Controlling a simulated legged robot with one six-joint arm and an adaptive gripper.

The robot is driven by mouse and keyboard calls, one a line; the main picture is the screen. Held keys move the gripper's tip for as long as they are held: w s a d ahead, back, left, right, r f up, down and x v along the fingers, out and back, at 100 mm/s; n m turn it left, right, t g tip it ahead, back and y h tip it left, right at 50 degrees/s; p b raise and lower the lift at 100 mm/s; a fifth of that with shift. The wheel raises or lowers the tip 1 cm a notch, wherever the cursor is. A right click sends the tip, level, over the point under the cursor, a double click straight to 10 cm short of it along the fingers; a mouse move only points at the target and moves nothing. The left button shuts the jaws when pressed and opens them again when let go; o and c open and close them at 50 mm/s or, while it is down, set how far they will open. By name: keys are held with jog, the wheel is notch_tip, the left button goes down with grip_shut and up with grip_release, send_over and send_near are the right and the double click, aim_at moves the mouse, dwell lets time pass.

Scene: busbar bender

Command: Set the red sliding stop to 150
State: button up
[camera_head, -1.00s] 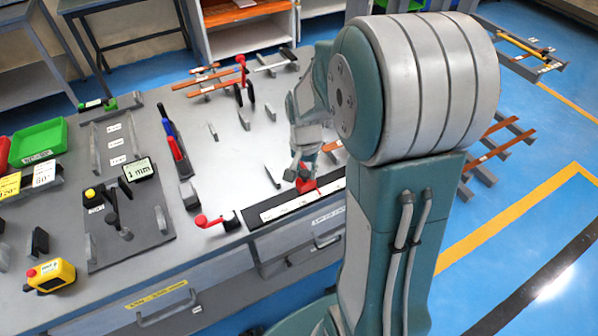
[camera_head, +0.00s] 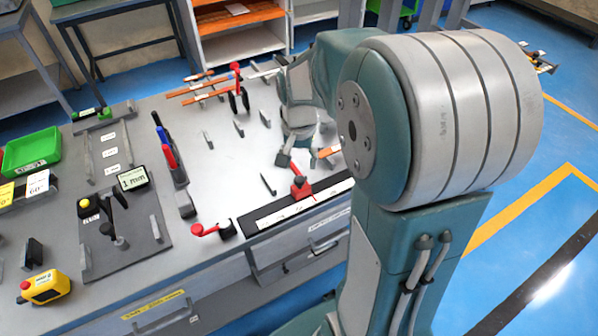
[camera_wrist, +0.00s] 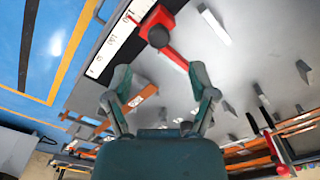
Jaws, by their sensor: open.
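The red sliding stop (camera_head: 300,188) sits on the white scale strip (camera_head: 285,208) at the bench's front edge. In the wrist view the stop (camera_wrist: 160,22) is at the top centre, with a dark round knob and a red arm pointing down towards my fingers. The scale (camera_wrist: 115,45) runs diagonally to its left; its numbers are too small to read surely. In the head view my gripper (camera_head: 284,160) is just behind the stop, partly hidden by my arm.
A red-handled lever (camera_head: 208,230) lies left of the scale. Several grey upright plates, such as one (camera_head: 267,184), stand on the bench. An orange bar (camera_head: 328,152) is right of my gripper. A red-knobbed lever (camera_head: 236,85) and copper-coloured bars (camera_head: 205,92) are farther back.

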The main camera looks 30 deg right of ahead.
notch_tip(320, 180, up, 6)
jog(key=shift+f, duration=0.25)
dwell(0.4)
jog(key=s+a+r+n+t, duration=0.2)
jog(key=s+a+n, duration=0.2)
jog(key=s, duration=0.3)
jog(key=s+a+r+n+t, duration=0.3)
jog(key=s+a+n, duration=0.2)
jog(key=s, duration=0.2)
jog(key=shift+s+a+r+t, duration=0.2)
jog(key=shift+s+a+t, duration=0.05)
jog(key=shift+a+t, duration=0.05)
